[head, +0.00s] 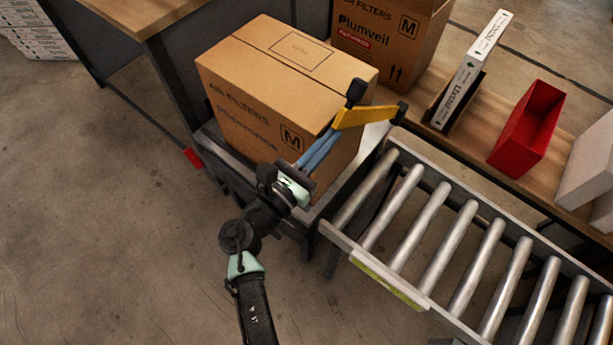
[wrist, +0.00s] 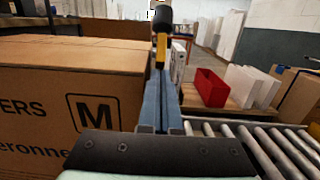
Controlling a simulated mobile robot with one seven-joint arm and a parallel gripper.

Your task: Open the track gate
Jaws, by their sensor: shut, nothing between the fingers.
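The track gate (head: 365,116) is a yellow bar with a black knob (head: 356,92) at its near end and a dark pivot at its far end. It stands across the end of the roller track, beside the large carton. My gripper (head: 332,136) has its blue fingers shut and empty, with the tips close to the knob end of the bar. I cannot tell whether they touch it. In the wrist view the closed fingers (wrist: 160,85) point at the yellow bar (wrist: 160,52), seen nearly end-on, with the black knob (wrist: 162,14) above.
A large carton (head: 245,85) sits on a dark cart (head: 212,148) left of the gate. The roller track (head: 430,240) runs to the lower right. A wooden bench (head: 475,145) behind holds another carton (head: 385,45), a white filter box (head: 470,70) and a red bin (head: 528,125). Floor at left is clear.

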